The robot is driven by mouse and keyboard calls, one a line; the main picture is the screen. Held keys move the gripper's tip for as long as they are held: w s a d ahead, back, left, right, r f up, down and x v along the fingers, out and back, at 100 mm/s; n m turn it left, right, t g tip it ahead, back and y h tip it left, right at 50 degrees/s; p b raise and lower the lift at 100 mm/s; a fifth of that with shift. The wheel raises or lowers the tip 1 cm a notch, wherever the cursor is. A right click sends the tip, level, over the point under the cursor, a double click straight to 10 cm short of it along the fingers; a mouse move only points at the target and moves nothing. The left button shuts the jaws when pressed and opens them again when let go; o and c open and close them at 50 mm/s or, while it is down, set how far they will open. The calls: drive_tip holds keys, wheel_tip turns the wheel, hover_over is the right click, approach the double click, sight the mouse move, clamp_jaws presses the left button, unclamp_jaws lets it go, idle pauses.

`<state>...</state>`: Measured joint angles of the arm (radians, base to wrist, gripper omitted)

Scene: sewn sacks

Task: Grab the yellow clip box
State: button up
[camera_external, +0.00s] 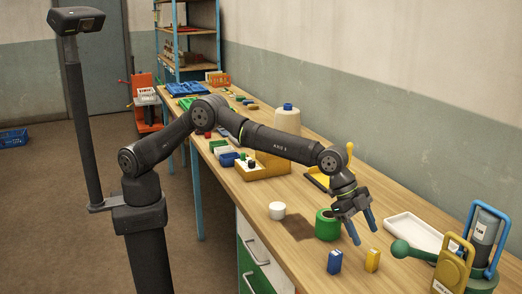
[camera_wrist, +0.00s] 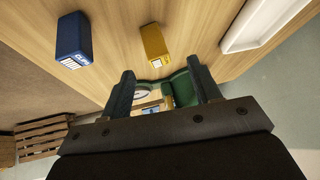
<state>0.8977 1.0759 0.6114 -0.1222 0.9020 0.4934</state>
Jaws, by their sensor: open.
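The yellow clip box (camera_external: 372,260) stands upright on the wooden bench near its front edge, to the right of a blue box (camera_external: 335,261). In the wrist view the yellow box (camera_wrist: 154,44) lies just beyond my fingertips, with a pale label on one side. The blue box (camera_wrist: 74,38) shows to its left there, with a white label. My gripper (camera_external: 363,231) is open and empty, with its blue fingers pointing down above and just behind the two boxes. In the wrist view its fingers (camera_wrist: 160,88) are spread apart, and the yellow box is not between them.
A green cylinder (camera_external: 327,226) stands just left of my gripper. A white tray (camera_external: 413,231) lies to the right, with a green-knobbed tool (camera_external: 400,249) and a yellow-framed device (camera_external: 455,264) near it. The bench's front edge is close to the boxes.

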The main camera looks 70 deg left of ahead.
sight(371, 249)
drive_tip(key=shift+s+d+x, duration=0.1)
drive_tip(key=shift+d+x, duration=0.05)
drive_tip(key=shift+x, duration=1.3)
drive_tip(key=shift+s+d+x, duration=0.1)
drive_tip(key=shift+x, duration=1.3)
drive_tip(key=shift+r, duration=0.1)
drive_tip(key=shift+c, duration=0.3)
drive_tip(key=c, duration=1.1)
